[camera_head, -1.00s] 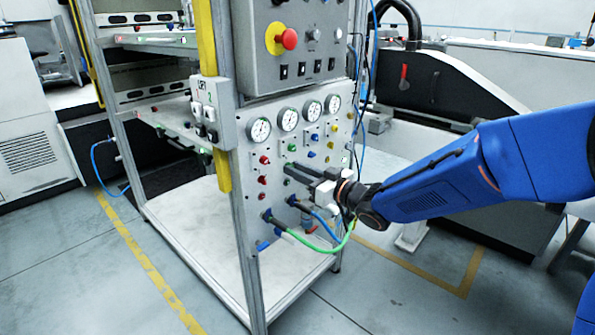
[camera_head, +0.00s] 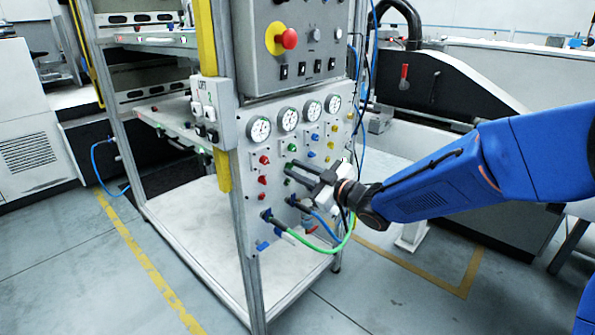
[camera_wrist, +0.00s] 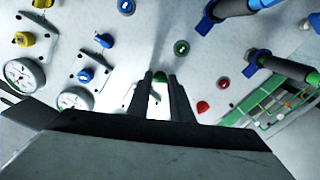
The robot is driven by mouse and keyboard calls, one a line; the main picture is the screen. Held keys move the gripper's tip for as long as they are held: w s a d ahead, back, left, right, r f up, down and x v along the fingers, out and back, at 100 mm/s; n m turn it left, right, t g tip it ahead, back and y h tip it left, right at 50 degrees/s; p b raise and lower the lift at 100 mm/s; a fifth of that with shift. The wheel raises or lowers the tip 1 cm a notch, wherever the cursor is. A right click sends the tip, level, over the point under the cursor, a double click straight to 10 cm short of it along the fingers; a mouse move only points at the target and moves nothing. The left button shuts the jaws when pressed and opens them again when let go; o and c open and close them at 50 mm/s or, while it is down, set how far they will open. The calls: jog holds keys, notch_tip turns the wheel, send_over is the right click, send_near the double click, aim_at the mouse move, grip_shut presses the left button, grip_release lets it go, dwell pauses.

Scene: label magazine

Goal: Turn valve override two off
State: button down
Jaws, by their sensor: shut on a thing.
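The valve panel (camera_head: 276,205) carries columns of red, green, blue and yellow knobs below its gauges. The green column is second from left, with an upper green knob (camera_head: 292,147) on a small plate. My gripper (camera_head: 288,168) is at the lower green knob just below it. In the wrist view my gripper (camera_wrist: 160,77) has its two fingers on either side of this lower green knob (camera_wrist: 160,76), shut on it. The fingers hide most of it, so its turn angle cannot be told. No label for override two is readable.
A green hose (camera_head: 318,246) and a blue hose (camera_head: 325,227) plug in below my gripper. A red emergency button (camera_head: 289,39) sits on the grey box above. A red knob (camera_wrist: 203,107) and a blue knob (camera_wrist: 104,40) are close beside my fingers.

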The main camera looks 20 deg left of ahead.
jog(key=n, duration=1.2)
jog(key=shift+f, duration=0.1)
jog(key=shift+n, duration=0.3)
dwell(0.3)
jog(key=c, duration=1.6)
grip_release()
jog(key=v, duration=1.7)
jog(key=shift+d, duration=0.25)
